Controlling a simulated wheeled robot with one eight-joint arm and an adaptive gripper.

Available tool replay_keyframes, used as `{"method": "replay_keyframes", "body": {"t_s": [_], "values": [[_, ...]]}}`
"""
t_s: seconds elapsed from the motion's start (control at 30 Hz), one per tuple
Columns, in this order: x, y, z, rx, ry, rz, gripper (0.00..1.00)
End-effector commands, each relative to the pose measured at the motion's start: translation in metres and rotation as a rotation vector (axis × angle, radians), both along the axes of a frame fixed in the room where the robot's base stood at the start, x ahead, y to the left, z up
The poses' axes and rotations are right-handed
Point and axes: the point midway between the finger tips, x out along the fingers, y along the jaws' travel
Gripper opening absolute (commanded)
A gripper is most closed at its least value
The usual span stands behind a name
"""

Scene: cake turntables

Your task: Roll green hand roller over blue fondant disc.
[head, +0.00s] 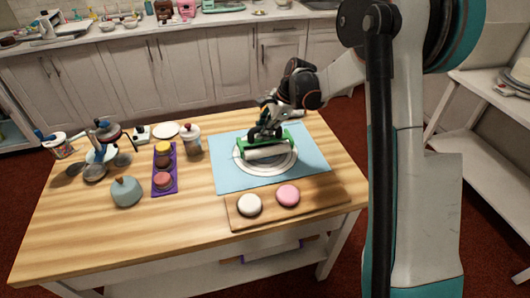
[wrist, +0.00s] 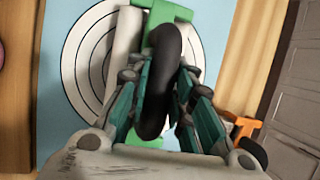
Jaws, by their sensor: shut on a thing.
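The green hand roller (head: 266,153) has a green frame and a pale cylinder. My gripper (head: 267,131) is shut on it from above, over a white ringed circle (head: 243,164) on a light blue mat (head: 228,181). In the wrist view the roller's pale cylinder (wrist: 124,45) lies across the ringed circle, partly behind my gripper (wrist: 165,75). I cannot tell whether the roller touches the surface. I see no clearly blue fondant disc; the roller and gripper hide part of the circle. A white disc (head: 249,205) and a pink disc (head: 288,195) lie on a wooden board.
The wooden board (head: 328,197) lies along the mat's front edge. Left of the mat are a purple tray (head: 173,185) with small round items, a lidded jar (head: 191,141) and a blue-grey domed object (head: 126,192). The table's (head: 110,245) front left is clear.

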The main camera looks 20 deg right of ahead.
Motion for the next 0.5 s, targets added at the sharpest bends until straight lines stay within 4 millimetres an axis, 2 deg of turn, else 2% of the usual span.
{"method": "replay_keyframes", "body": {"t_s": [0.2,0.5], "values": [[-0.0119,-0.0013,-0.0039,-0.005,0.003,0.0,0.0],[-0.0107,-0.0012,-0.0035,-0.004,0.002,0.0,0.0]]}}
